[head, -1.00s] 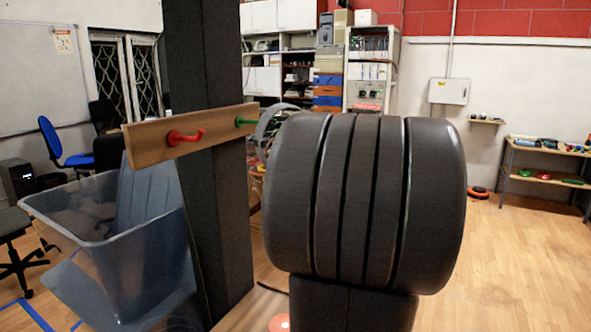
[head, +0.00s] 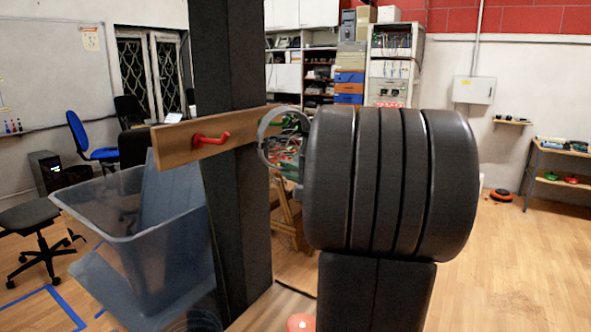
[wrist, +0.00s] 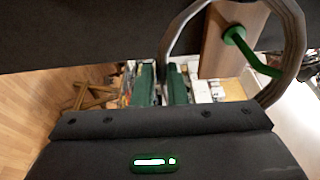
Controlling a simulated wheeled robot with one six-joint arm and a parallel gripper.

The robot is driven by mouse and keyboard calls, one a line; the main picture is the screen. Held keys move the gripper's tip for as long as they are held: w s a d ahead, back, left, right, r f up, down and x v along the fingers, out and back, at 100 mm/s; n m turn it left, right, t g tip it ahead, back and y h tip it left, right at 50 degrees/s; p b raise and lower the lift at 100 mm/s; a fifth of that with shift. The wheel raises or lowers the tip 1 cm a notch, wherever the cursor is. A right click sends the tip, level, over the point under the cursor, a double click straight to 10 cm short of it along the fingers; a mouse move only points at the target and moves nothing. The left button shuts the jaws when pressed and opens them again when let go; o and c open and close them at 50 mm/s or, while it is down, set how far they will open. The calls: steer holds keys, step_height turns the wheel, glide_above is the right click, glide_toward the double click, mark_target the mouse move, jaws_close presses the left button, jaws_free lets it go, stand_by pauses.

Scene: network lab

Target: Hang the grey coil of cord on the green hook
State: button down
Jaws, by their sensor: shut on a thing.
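The grey coil of cord (head: 262,144) is a ring standing on edge at the right end of the wooden board, partly hidden by my arm. It also shows in the wrist view (wrist: 297,40). My gripper (wrist: 161,88) is shut on the coil's near edge, with the cord between its green fingers. The green hook (wrist: 252,54) sticks out from the board and shows inside the ring's outline, its tip close to the ring's edge. In the head view, the green hook (head: 291,121) is seen through the ring. I cannot tell whether it passes through the ring.
The wooden board (head: 178,147) is fixed to a dark post (head: 232,220) and also carries a red hook (head: 211,139) to the left. A translucent bin (head: 150,235) stands left of the post. Open floor (head: 500,260) lies to the right.

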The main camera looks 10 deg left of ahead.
steer(key=shift+w+a, duration=0.3)
steer(key=shift+a, duration=0.5)
steer(key=f+b, duration=0.1)
steer(key=a+f+b, duration=0.1)
steer(key=shift+w+f+b, duration=0.15)
steer(key=shift+w+b, duration=0.05)
steer(key=shift+b, duration=0.1)
steer(key=shift+f, duration=0.2)
steer(key=c, duration=1.4)
jaws_free()
steer(key=shift+a, duration=0.1)
steer(key=b+v, duration=0.2)
steer(key=v, duration=1.2)
steer(key=shift+r, duration=0.1)
steer(key=shift+w+a, duration=0.1)
steer(key=shift+a, duration=0.05)
